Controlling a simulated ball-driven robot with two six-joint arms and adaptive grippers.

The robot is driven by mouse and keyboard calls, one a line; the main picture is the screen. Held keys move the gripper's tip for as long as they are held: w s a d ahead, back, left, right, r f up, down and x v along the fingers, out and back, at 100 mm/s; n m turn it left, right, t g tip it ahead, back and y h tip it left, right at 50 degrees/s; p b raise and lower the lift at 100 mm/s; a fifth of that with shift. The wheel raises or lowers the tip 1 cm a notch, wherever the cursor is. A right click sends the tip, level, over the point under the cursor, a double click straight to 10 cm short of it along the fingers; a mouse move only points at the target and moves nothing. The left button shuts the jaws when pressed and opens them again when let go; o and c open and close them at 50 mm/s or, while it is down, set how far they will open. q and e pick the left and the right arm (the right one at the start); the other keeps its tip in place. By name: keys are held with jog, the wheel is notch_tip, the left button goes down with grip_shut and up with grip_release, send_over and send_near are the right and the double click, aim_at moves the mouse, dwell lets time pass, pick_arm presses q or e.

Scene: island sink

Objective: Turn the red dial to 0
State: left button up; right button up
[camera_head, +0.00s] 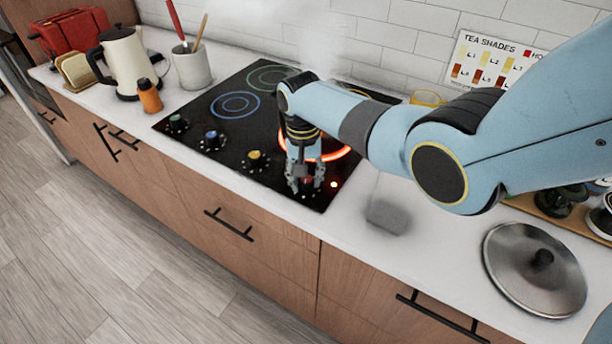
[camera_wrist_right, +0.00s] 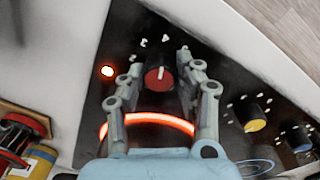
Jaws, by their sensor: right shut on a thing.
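The red dial (camera_wrist_right: 158,79) sits on the black cooktop (camera_wrist_right: 225,75), between the fingertips of my right gripper (camera_wrist_right: 160,66) in the right wrist view. It has a black body, a red top and a white pointer line directed roughly toward the top of that view. White marks arc around it. My right gripper (camera_head: 305,184) is shut on the dial and points down at the cooktop's front right corner in the head view, where the fingers mostly hide the dial. The left gripper is not in view.
The burner ring (camera_head: 338,153) beside my right gripper glows orange-red, and smoke or steam rises behind. Yellow (camera_head: 256,157), blue (camera_head: 212,139) and green (camera_head: 177,122) dials line the cooktop's front. A metal lid (camera_head: 530,275) lies on the counter at right.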

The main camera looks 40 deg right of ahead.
jog(key=n, duration=0.3)
jog(key=shift+n, duration=0.3)
jog(key=n, duration=0.4)
jog(key=shift+n, duration=0.3)
jog(key=n, duration=0.4)
jog(key=shift+n, duration=0.3)
jog(key=n, duration=0.3)
jog(key=shift+n+t, duration=0.3)
jog(key=n, duration=1.1)
jog(key=shift+n+y, duration=0.3)
jog(key=shift+d+n, duration=0.1)
jog(key=shift+n, duration=1.9)
